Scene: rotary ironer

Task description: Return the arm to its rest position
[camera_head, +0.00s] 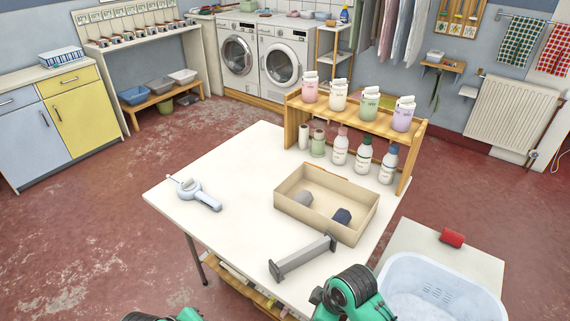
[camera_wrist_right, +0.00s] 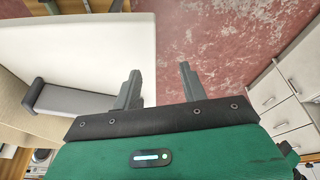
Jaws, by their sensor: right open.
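My right gripper (camera_wrist_right: 158,88) is open and empty in the right wrist view, its two grey fingers apart. It points over the edge of the white table (camera_head: 235,165), with red floor beyond; this table also shows in the wrist view (camera_wrist_right: 85,50). A green and black part of my right arm (camera_head: 348,292) shows at the bottom of the head view, but its fingers cannot be made out there. Only a small green and black part of my left arm (camera_head: 165,316) shows at the bottom edge. My left gripper is out of view.
On the table are a grey bar with end plates (camera_head: 303,257), a tan box (camera_head: 290,208) with two dark items, and a light blue handheld device (camera_head: 203,194). A wooden shelf (camera_head: 412,128) with bottles stands behind. A white basin (camera_head: 440,275) is at right.

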